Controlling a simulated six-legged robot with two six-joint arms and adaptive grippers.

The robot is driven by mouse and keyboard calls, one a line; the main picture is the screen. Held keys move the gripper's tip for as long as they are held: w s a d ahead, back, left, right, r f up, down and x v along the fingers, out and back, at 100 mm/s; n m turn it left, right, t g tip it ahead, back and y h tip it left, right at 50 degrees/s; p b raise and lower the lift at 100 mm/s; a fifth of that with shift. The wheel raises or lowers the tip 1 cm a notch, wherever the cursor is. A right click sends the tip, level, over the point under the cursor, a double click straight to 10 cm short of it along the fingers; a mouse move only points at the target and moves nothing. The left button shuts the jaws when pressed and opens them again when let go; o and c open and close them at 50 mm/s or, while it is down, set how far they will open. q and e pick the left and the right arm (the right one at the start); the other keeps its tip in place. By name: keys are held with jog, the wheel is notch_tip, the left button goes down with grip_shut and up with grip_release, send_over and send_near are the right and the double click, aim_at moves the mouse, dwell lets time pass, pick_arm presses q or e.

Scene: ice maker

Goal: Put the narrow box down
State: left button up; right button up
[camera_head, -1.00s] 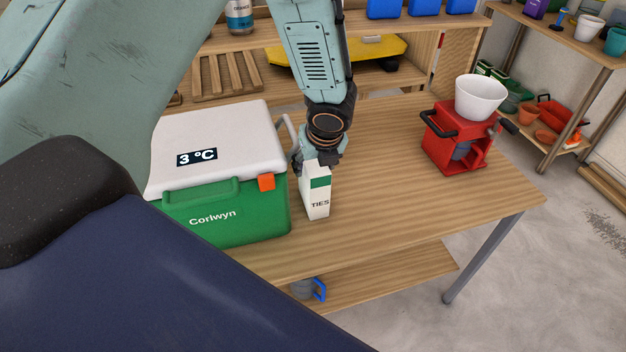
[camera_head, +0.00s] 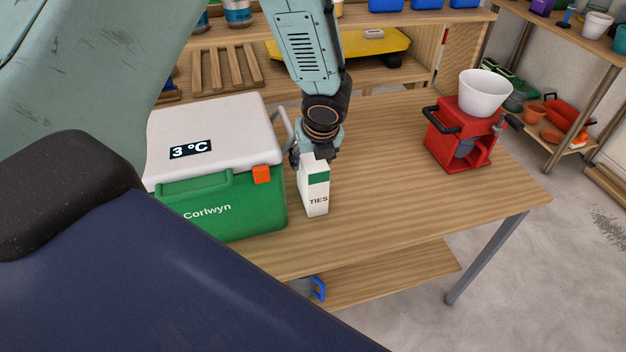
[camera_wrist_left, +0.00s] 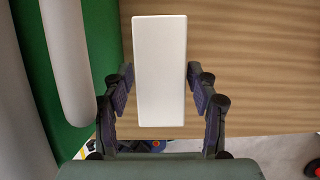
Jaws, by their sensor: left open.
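The narrow box (camera_head: 316,192) is white with a green patch and the word TIES. It stands upright on the wooden table (camera_head: 400,190), just right of the green cooler. In the left wrist view the box's plain white top (camera_wrist_left: 160,70) lies between the fingers. My left gripper (camera_head: 314,158) is at the top of the box, behind it in the head view. In the left wrist view the left gripper (camera_wrist_left: 158,92) is open, with a finger on each side of the box and a gap visible at the left. My right gripper is not in view.
A green cooler (camera_head: 235,207) with a white lid reading 3 °C stands close to the box's left. A red machine (camera_head: 462,135) with a white bowl (camera_head: 486,92) stands at the table's right. The table between box and machine is clear.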

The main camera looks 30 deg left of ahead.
pick_arm(q)
jog(key=shift+a+f, duration=0.2)
jog(key=shift+f, duration=0.1)
jog(key=shift+d, duration=0.15)
grip_shut()
dwell(0.6)
